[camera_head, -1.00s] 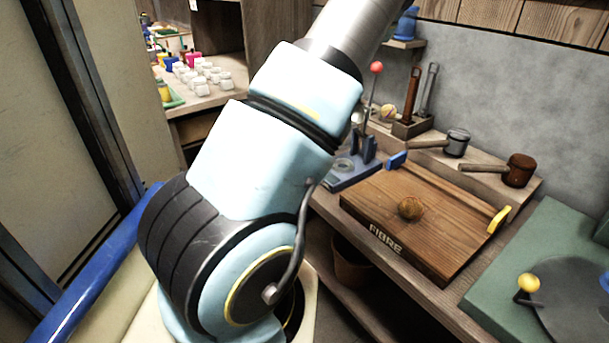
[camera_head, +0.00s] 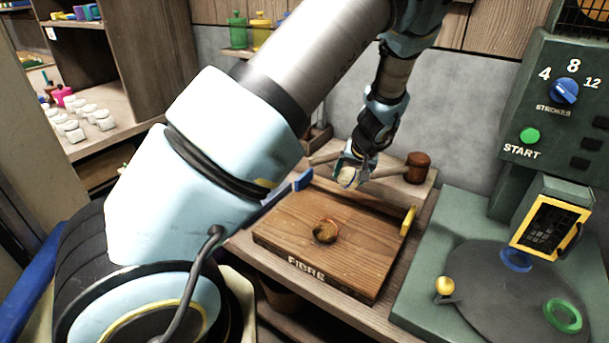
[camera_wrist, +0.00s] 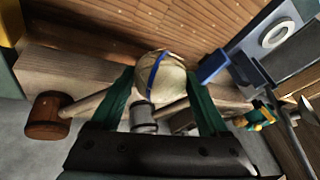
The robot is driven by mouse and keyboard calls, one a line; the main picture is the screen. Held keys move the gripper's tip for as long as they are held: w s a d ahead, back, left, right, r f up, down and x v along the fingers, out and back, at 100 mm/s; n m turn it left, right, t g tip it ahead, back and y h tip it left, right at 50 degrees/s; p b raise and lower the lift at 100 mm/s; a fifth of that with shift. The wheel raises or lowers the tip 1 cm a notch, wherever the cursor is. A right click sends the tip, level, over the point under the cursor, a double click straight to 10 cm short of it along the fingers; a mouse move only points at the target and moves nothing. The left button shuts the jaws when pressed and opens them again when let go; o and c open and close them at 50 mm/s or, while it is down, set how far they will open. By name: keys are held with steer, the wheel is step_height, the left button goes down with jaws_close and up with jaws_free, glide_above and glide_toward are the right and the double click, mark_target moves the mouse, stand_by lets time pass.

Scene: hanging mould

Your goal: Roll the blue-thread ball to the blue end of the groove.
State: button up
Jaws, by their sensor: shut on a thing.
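My gripper (camera_head: 352,170) is shut on a pale ball (camera_wrist: 160,79) with a blue thread around it. In the wrist view its green fingers are on either side of the ball. In the head view the ball (camera_head: 346,177) appears at the back edge of the wooden FIBRE board (camera_head: 285,222), between the blue end (camera_head: 303,180) and the yellow end (camera_head: 408,221). The blue end (camera_wrist: 213,66) is close to the ball's right in the wrist view. The groove is not clearly seen, and I cannot tell whether the ball touches it.
A brown ball (camera_head: 325,231) rests on the board's middle. A brown-headed mallet (camera_head: 417,167) lies behind the board; a grey-headed mallet (camera_wrist: 143,118) shows in the wrist view. A green machine (camera_head: 535,150) with a dark round plate (camera_head: 500,300) stands at the right.

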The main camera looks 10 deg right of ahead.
steer(key=s+d+r, duration=0.1)
steer(key=s+d, duration=0.3)
steer(key=d, duration=0.2)
steer(key=shift+m, duration=0.4)
steer(key=shift+w+d+f+b, duration=0.15)
steer(key=shift+f+b, duration=1.2)
steer(key=shift+f, duration=0.7)
steer(key=shift+w+d+f+b, duration=0.1)
steer(key=shift+f+b, duration=1.2)
steer(key=shift+f, duration=0.75)
steer(key=shift+f, duration=0.1)
steer(key=shift+a, duration=0.1)
steer(key=o, duration=1.5)
steer(key=shift+c, duration=0.2)
steer(key=shift+s+h, duration=0.1)
steer(key=shift+h, duration=0.2)
steer(key=b+v, duration=0.2)
steer(key=v, duration=0.8)
steer(key=shift+r, duration=0.4)
